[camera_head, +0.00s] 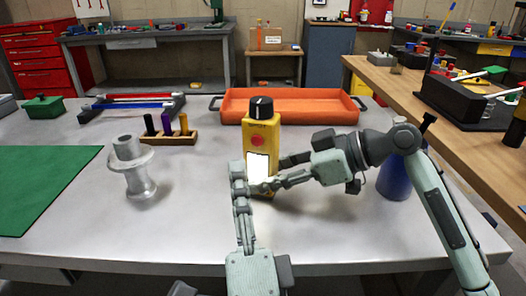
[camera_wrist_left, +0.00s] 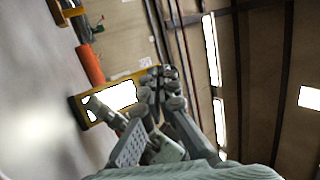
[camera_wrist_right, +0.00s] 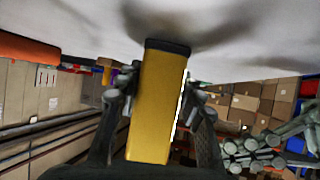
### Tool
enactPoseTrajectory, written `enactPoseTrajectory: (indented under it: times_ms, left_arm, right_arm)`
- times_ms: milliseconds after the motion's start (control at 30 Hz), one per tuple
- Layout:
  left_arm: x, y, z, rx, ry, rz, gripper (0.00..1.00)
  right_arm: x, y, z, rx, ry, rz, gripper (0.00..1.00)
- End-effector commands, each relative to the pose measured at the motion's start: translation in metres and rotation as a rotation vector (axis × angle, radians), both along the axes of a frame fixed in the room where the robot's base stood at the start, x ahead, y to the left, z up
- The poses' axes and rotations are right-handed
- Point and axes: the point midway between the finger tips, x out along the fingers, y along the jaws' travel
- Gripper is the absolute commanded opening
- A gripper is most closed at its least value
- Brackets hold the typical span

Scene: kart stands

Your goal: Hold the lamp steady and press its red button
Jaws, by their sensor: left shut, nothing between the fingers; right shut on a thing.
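The lamp (camera_head: 262,128) is a yellow upright box with a black knob on top, a red button (camera_head: 257,141) on its front and a bright white panel below. My right gripper (camera_head: 265,184) is shut on the lamp's lower part from the right. The right wrist view shows the yellow body (camera_wrist_right: 155,105) between both fingers. My left gripper (camera_head: 237,168) is shut and empty, in front of the lamp's lower left edge and below the button. In the left wrist view its closed fingertips (camera_wrist_left: 160,82) are beside the lamp (camera_wrist_left: 148,73); the button cannot be made out there.
An orange tray (camera_head: 290,120) lies behind the lamp. A small wooden holder with coloured pegs (camera_head: 170,137) and a grey metal flanged part (camera_head: 135,180) stand to the left. The table front is mostly clear.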

Motion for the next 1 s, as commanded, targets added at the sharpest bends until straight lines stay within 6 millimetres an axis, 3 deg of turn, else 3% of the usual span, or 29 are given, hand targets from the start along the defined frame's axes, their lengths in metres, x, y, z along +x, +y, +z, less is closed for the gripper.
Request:
enactPoseTrajectory:
  times_ms: [400, 433, 600, 1000]
  left_arm:
    - [-0.0112, 0.0034, 0.0001, 0.0, 0.0, 0.0, 0.0]
    - [-0.0112, 0.0034, 0.0001, -0.001, 0.0, 0.0, 0.0]
    - [-0.0111, 0.0033, 0.0001, -0.001, 0.0, 0.0, 0.0]
    - [-0.011, 0.0033, 0.0002, -0.001, 0.0, 0.0, 0.0]
  right_arm:
    - [-0.0009, 0.0004, -0.0015, -0.002, 0.004, 0.002, 0.12]
    - [-0.0009, 0.0004, -0.0015, -0.002, 0.004, 0.002, 0.41]
    - [-0.0006, 0.0002, -0.0009, -0.001, 0.002, 0.001, 0.62]
    - [-0.002, -0.0085, 0.004, -0.002, 0.0, -0.002, 0.62]
